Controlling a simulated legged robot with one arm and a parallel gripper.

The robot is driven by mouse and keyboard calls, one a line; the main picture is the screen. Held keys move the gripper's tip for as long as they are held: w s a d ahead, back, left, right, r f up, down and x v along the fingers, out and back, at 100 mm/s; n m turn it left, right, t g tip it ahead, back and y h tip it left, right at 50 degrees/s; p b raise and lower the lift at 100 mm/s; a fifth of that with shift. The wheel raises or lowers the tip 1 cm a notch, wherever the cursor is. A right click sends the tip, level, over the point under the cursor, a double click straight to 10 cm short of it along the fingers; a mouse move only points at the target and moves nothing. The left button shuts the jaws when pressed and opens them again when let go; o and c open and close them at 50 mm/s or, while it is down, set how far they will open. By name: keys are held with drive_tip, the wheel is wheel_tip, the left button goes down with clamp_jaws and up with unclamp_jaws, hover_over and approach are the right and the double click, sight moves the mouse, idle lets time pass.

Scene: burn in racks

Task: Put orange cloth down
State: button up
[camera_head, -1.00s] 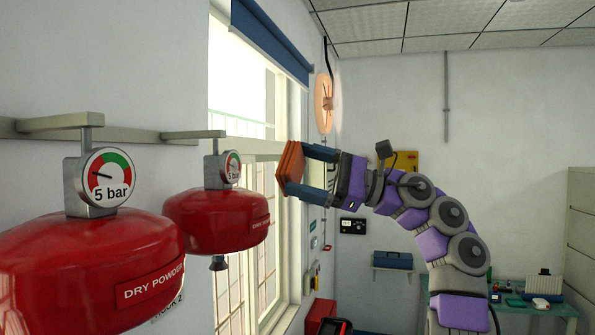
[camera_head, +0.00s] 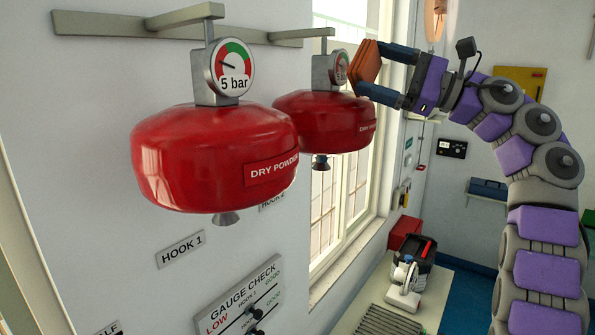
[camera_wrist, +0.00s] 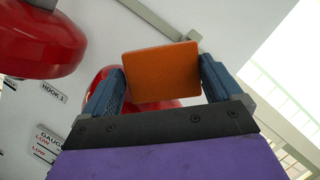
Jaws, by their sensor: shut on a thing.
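The orange cloth (camera_head: 368,62) is a folded, flat pad held in my gripper (camera_head: 372,70), up in the air in front of the window. In the wrist view the cloth (camera_wrist: 162,74) fills the gap between the two blue fingers of my gripper (camera_wrist: 160,82), which are shut on its sides. In the head view the cloth overlaps the right edge of the farther red extinguisher (camera_head: 325,110); I cannot tell whether they touch. No surface shows directly under the cloth.
A nearer red extinguisher (camera_head: 215,155) hangs at left from a wall bracket. A gauge check board (camera_head: 240,300) is on the wall below. A bench (camera_head: 435,290) at lower right holds a white device (camera_head: 404,285), a dark container (camera_head: 413,262) and a ribbed grey mat (camera_head: 388,322).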

drive_tip(key=shift+w+a, duration=0.35)
drive_tip(key=shift+a, duration=0.5)
drive_tip(key=shift+d, duration=0.1)
